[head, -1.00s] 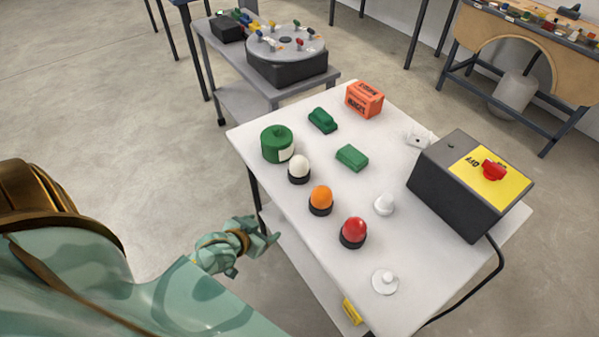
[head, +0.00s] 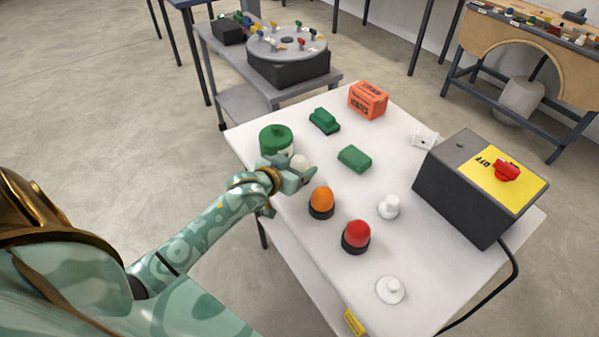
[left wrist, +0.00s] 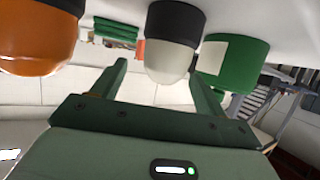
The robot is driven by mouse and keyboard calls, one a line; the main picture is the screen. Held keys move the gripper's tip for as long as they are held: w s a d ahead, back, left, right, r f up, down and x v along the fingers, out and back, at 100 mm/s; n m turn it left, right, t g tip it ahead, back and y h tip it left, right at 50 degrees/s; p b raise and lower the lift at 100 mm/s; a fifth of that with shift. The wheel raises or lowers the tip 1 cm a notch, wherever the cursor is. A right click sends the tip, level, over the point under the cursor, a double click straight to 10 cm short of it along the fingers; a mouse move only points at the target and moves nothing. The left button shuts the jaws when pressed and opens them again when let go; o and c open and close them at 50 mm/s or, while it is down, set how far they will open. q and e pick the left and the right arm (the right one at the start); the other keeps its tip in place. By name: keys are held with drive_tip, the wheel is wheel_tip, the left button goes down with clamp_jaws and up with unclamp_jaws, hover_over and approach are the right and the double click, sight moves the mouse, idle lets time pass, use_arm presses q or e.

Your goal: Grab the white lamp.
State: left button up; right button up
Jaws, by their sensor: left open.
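The white lamp (head: 300,161) has a pale dome on a dark base and stands upright on the white table (head: 410,255). In the head view my left gripper (head: 294,179) is right at it and hides its lower part. In the left wrist view the lamp's dome (left wrist: 170,62) shows between the two open fingers, near their tips, with a gap visible on each side. The left gripper is open and holds nothing. My right gripper is not in view.
The orange lamp (head: 321,199) and red lamp (head: 356,234) stand nearer. A green round container (head: 275,139) is close behind the white lamp. Green blocks (head: 354,158), an orange box (head: 368,99) and a dark switch box (head: 460,195) stand farther off.

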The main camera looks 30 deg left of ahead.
sight(302, 161)
use_arm(q)
drive_tip(key=x, duration=0.1)
drive_tip(key=b+x, duration=0.1)
drive_tip(key=x, duration=0.1)
drive_tip(key=f+b+x, duration=0.1)
drive_tip(key=shift+a, duration=0.25)
drive_tip(key=shift+w, duration=0.2)
drive_tip(key=shift+s+r, duration=0.1)
drive_tip(key=shift+r, duration=0.05)
drive_tip(key=c, duration=1.1)
